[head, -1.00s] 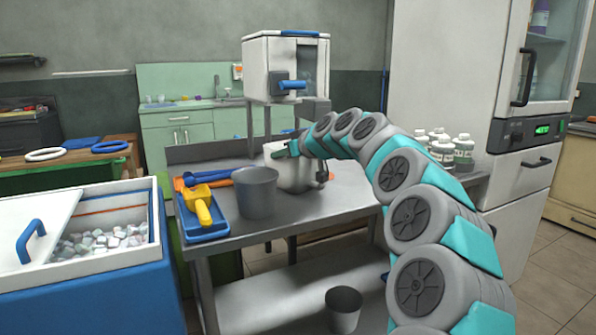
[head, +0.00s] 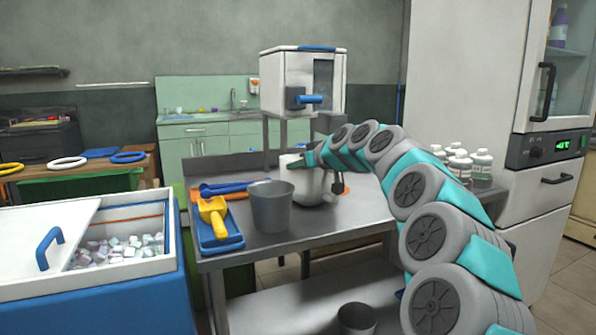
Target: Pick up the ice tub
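A plain grey tub (head: 271,207), likely the ice tub, stands upright near the front edge of the metal table (head: 290,238). Its inside looks empty from here. My arm reaches in from the right, and my gripper (head: 297,165) is beyond the tub, at the top of a rounded whitish pot (head: 312,188). The gripper is apart from the tub. Its fingers are too small and too merged with the pot to tell whether they are open or shut.
A blue tray (head: 222,240) with a yellow scoop (head: 213,216) lies left of the tub. A blue ice chest (head: 100,300) with ice cubes stands at left. Another grey tub (head: 357,318) is on the lower shelf. White bottles (head: 481,168) stand at right.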

